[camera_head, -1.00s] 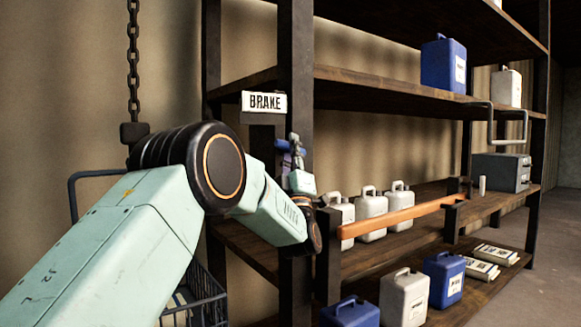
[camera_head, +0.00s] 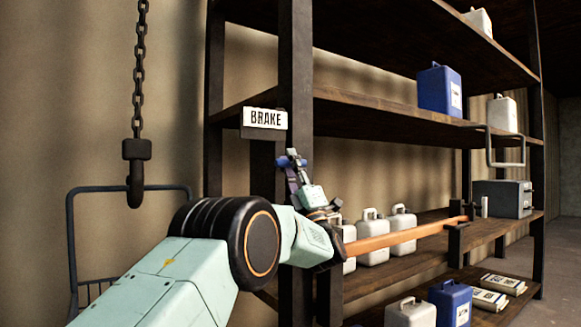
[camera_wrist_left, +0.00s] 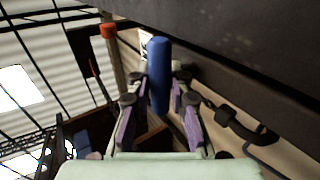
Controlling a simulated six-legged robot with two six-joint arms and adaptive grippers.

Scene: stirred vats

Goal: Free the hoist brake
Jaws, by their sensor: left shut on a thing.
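The white BRAKE sign (camera_head: 265,118) is fixed to the dark shelf frame, in the middle of the head view. My left gripper (camera_head: 292,168) is just below and right of it, beside the upright post. It is shut on a blue handle (camera_head: 289,161), of which only a small part shows there. In the left wrist view the blue handle (camera_wrist_left: 159,75) is a round bar standing between the purple finger pads of my left gripper (camera_wrist_left: 158,108). The rest of the brake mechanism is hidden. My right gripper is not in view.
A chain with a dark hook (camera_head: 135,172) hangs at the left, above a wire basket frame (camera_head: 72,235). An orange bar (camera_head: 400,238) runs along the front of the shelving, with white jugs (camera_head: 372,228) behind it. A grey box (camera_head: 505,199) stands farther right.

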